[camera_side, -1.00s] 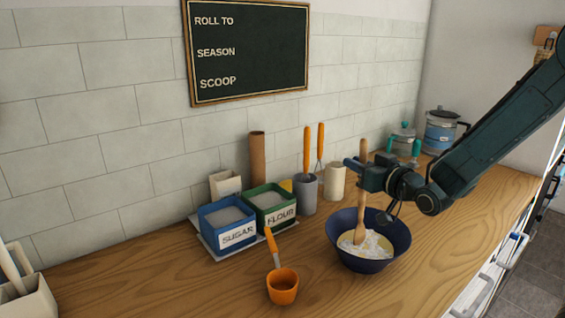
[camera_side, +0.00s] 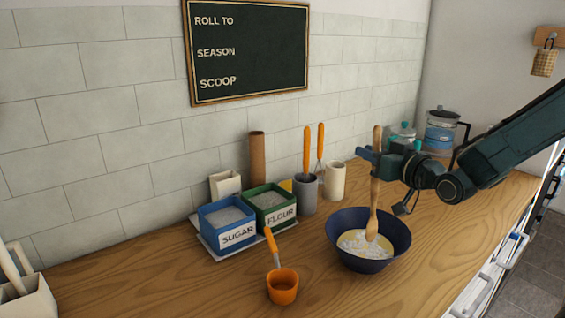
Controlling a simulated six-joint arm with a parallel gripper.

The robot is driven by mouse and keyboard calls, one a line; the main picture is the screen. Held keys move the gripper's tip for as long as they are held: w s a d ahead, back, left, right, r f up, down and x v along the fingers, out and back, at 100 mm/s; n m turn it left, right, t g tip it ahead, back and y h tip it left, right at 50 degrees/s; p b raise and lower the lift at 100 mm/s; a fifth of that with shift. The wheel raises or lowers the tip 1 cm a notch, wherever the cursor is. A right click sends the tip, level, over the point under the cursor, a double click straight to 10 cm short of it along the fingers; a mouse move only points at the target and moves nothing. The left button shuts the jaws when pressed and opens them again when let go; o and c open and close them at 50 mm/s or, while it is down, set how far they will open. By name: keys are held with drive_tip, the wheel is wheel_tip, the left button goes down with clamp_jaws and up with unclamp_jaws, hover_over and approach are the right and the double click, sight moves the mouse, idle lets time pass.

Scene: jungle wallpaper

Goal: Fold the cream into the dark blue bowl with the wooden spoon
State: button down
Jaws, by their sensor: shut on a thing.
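The dark blue bowl (camera_side: 343,258) stands on the wooden counter, right of the middle. Inside it lies pale yellow cream (camera_side: 358,249) with white patches on top. The wooden spoon (camera_side: 374,195) stands nearly upright in the bowl, its head in or at the cream toward the right side. My gripper (camera_side: 374,160) is shut on the spoon's handle below its top end, above the bowl. The spoon head's lower edge is hard to tell from the cream.
A blue SUGAR box (camera_side: 236,238) and a green FLOUR box (camera_side: 278,217) stand on a white tray left of the bowl. An orange measuring cup (camera_side: 283,287) sits front left. A grey utensil holder (camera_side: 305,197) and beige cup (camera_side: 335,182) stand behind. A glass jar (camera_side: 439,133) stands back right.

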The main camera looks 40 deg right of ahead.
sight(380, 146)
drive_tip(key=shift+s+r, duration=1)
drive_tip(key=shift+r, duration=0.2)
drive_tip(key=shift+r, duration=1.5)
drive_tip(key=shift+f, duration=1.5)
drive_tip(key=w+f, duration=0.5)
drive_tip(key=f, duration=0.1)
